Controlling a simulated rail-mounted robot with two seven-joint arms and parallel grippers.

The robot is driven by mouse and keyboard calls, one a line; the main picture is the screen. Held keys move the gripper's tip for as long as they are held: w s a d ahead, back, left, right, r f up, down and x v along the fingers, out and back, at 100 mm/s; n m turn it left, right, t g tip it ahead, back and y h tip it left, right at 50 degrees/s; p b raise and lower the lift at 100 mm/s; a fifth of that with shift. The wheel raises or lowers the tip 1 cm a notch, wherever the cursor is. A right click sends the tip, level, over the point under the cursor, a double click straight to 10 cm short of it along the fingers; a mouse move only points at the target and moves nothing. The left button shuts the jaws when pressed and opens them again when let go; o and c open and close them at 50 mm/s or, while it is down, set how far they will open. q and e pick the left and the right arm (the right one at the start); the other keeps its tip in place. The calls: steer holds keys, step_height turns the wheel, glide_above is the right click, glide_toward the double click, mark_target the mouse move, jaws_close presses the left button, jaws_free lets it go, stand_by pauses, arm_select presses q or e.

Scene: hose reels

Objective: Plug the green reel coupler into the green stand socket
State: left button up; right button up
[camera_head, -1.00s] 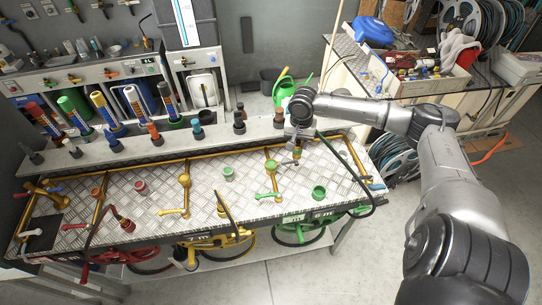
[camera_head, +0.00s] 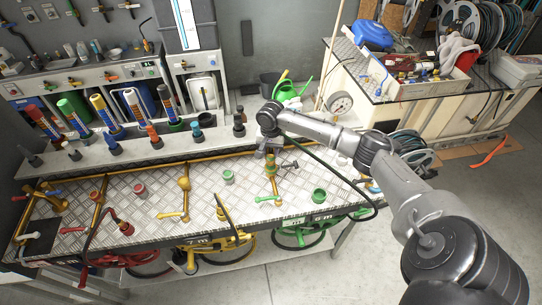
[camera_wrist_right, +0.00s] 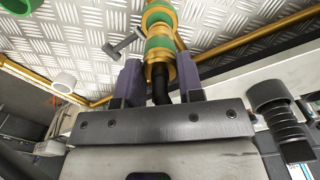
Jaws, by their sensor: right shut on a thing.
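My right gripper (camera_head: 269,150) is above the green-marked brass stand socket (camera_head: 271,170) on the bench. In the right wrist view its two purple fingers (camera_wrist_right: 160,88) are shut around the black hose end of the green reel coupler (camera_wrist_right: 160,48), a brass piece with a green band. The coupler lines up end to end with the green-ringed stand socket (camera_wrist_right: 158,14). They look to be touching, but I cannot tell whether the coupler is seated. In the head view the gripper mostly hides the coupler. My left gripper is not in view.
A black hose (camera_head: 335,172) loops from the gripper over the bench's right edge toward the green reel (camera_head: 298,236). A grey T-shaped handle (camera_head: 288,165) stands close right of the socket. A green cup (camera_head: 319,195) and a yellow stand (camera_head: 184,183) are nearby. A gauge (camera_head: 340,104) stands behind.

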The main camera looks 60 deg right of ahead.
mark_target(271, 151)
step_height(271, 151, down, 4)
steer(key=shift+r, duration=0.25)
steer(key=shift+f, duration=0.1)
steer(key=o, duration=1)
